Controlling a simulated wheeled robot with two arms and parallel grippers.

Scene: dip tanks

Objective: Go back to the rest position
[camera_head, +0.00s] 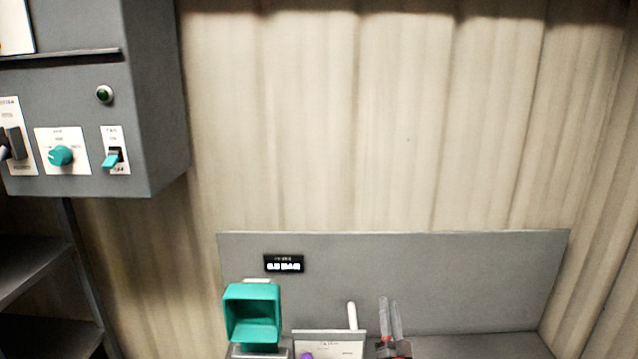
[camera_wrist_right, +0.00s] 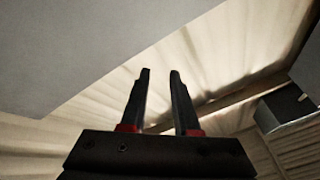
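My right gripper (camera_head: 389,300) shows at the bottom of the head view, fingers up, in front of the grey back panel. In the right wrist view, its two dark fingers (camera_wrist_right: 161,72) stand apart with a clear gap and nothing between them. The fingers have red parts at their bases. My left gripper is not in view.
A grey control cabinet (camera_head: 158,120) with a teal knob (camera_head: 60,155) and a teal-tipped switch (camera_head: 111,159) hangs at upper left. A grey panel (camera_head: 430,275) carries a small display (camera_head: 284,264). A teal holder (camera_head: 252,308) and labelled plate (camera_head: 335,348) stand left of the gripper.

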